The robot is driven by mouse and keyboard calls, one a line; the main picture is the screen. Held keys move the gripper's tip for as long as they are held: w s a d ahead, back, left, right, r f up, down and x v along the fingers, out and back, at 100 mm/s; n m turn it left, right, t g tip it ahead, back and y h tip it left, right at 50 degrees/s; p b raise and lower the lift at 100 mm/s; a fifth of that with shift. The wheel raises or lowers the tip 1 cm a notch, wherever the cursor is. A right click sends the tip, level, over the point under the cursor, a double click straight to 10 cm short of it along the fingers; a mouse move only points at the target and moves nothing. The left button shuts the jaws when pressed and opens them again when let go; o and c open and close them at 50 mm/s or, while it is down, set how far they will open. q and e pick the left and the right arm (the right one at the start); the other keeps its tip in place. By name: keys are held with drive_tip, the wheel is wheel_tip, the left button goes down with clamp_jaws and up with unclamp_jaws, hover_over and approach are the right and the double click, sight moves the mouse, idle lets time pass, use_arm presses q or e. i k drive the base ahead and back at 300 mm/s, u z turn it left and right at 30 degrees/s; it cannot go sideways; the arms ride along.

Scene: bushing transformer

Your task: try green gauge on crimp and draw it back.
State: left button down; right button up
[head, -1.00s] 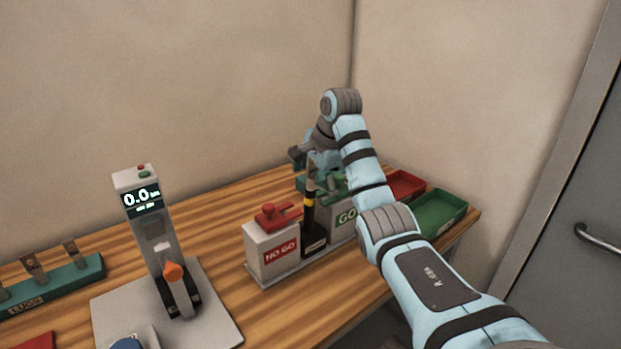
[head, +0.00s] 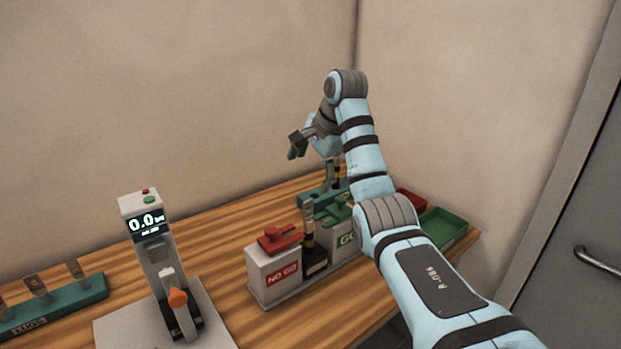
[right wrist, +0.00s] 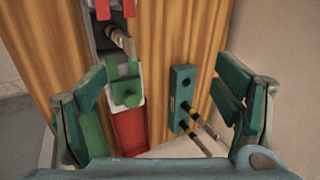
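The green gauge (head: 338,213) sits on the grey box marked GO (head: 346,239); it also shows in the right wrist view (right wrist: 125,93). A dark upright piece with a metal end, apparently the crimp (head: 308,222), stands in a black holder between the GO and NO GO boxes; its metal end shows in the right wrist view (right wrist: 121,40). My right gripper (head: 303,146) is above and behind the GO box. In the right wrist view its fingers (right wrist: 160,100) are wide apart with nothing between them. My left gripper is out of view.
A red gauge lies on the NO GO box (head: 273,276). A teal block with posts (head: 316,197) stands behind. Red (head: 411,199) and green (head: 446,228) trays are at the right end. A tester reading 0.0 (head: 150,226) and a teal rack (head: 62,302) stand left.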

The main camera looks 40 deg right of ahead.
sight(340, 212)
drive_tip(key=k, duration=0.95)
